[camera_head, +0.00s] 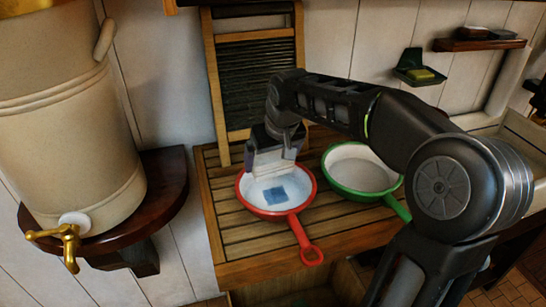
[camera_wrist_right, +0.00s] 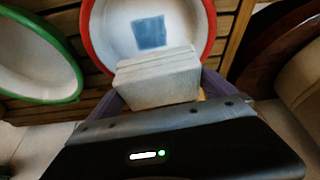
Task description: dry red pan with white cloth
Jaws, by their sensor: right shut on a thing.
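The red pan (camera_head: 302,190) lies on the slatted wooden rack with its handle toward the front. It has a white inside with a blue square patch (camera_head: 275,195), and it shows at the top of the wrist view (camera_wrist_right: 192,35). My right gripper (camera_head: 275,142) points down over the pan's back part. It is shut on the white cloth (camera_head: 268,162), a folded block that shows between the fingers in the wrist view (camera_wrist_right: 155,74). The cloth is at the pan, beside the blue patch; I cannot tell whether it touches the bottom. My left gripper is out of view.
A green pan (camera_head: 358,172) lies to the right of the red pan on the slatted rack (camera_head: 232,238). A washboard (camera_head: 255,75) stands behind. A large urn (camera_head: 65,120) with a brass tap is on a shelf at left. A soap dish (camera_head: 418,70) hangs on the wall.

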